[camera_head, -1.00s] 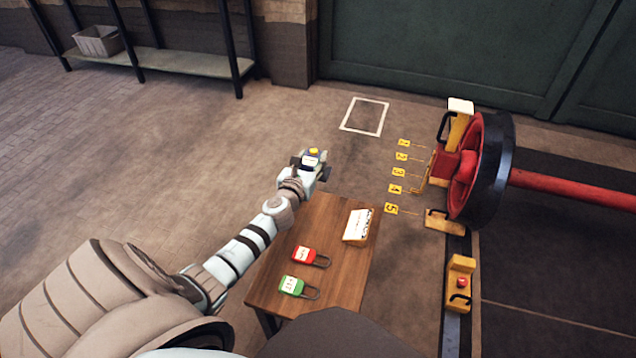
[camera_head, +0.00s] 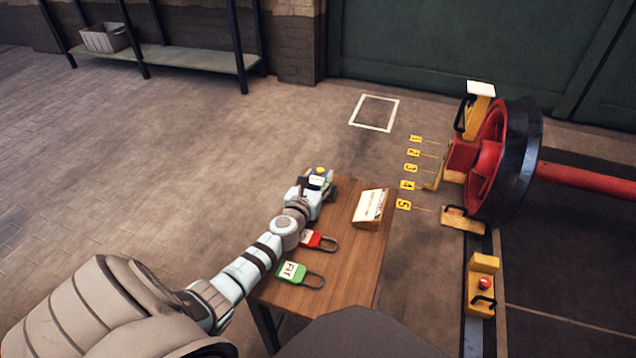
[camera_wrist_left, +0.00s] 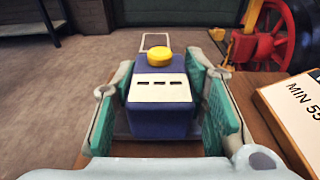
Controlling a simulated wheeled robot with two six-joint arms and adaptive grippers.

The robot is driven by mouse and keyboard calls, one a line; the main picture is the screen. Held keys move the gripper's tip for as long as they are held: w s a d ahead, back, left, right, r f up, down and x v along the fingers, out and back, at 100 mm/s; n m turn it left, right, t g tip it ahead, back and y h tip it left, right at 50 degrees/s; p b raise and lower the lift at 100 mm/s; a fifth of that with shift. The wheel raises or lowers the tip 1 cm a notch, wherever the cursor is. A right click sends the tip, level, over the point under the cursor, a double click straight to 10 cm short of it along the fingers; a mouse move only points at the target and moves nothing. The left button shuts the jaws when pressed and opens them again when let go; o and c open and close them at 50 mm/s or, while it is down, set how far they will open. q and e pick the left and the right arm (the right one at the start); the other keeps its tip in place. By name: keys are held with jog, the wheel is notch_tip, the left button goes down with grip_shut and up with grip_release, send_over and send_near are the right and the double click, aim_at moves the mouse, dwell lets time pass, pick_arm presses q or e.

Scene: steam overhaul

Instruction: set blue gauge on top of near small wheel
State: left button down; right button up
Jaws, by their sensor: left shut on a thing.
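The blue gauge (camera_wrist_left: 158,112) is a dark blue block with a white slotted face and a yellow button on top. My left gripper (camera_head: 318,182) is shut on it, with a green-padded finger on each side in the left wrist view (camera_wrist_left: 160,115). In the head view the gauge (camera_head: 319,177) is at the far end of the wooden table. A large wheel (camera_head: 505,160), red with a black rim, stands on the right on a red axle. I cannot make out a small wheel. My right gripper is not in view.
The table (camera_head: 345,262) holds a red padlock (camera_head: 310,239), a green padlock (camera_head: 292,271) and a white-faced sign (camera_head: 369,205). Yellow number markers (camera_head: 411,167) line the floor. Yellow chocks (camera_head: 481,285) sit by the rail. Floor around the white outline (camera_head: 374,112) is clear.

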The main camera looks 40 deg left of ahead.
pick_arm(q)
jog(key=shift+f, duration=0.1)
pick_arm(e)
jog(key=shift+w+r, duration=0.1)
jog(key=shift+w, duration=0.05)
pick_arm(q)
jog(key=c, duration=1)
grip_release()
jog(key=shift+o, duration=0.2)
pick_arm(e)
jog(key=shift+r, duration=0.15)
pick_arm(q)
jog(key=p+v, duration=0.3)
jog(key=v, duration=0.8)
jog(key=shift+s+d+r+p, duration=0.1)
jog(key=shift+s+r+p, duration=0.1)
jog(key=shift+p, duration=0.15)
jog(key=shift+s+d, duration=0.1)
jog(key=shift+s, duration=0.15)
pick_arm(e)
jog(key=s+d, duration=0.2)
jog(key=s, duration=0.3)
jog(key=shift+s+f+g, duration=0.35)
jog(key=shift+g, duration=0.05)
